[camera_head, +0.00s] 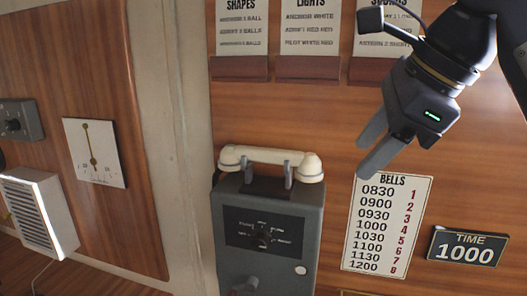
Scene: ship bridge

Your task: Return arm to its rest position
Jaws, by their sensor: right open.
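My right arm comes in from the upper right. Its black gripper (378,152) points down and left, with two grey fingers a little apart and nothing between them. It is in front of the wood wall, above the bells chart (387,224) and to the right of the telephone. The cream handset (271,162) lies on its cradle on top of the grey telephone box (268,215), apart from the gripper. My left gripper is not in view.
Card holders (309,68) line the top of the wall. A time plate (467,248) reading 1000 is at lower right. A white dial panel (94,152), a grey switch box (20,120) and a white louvred box (38,212) are at left. A pale pillar (170,130) stands between the panels.

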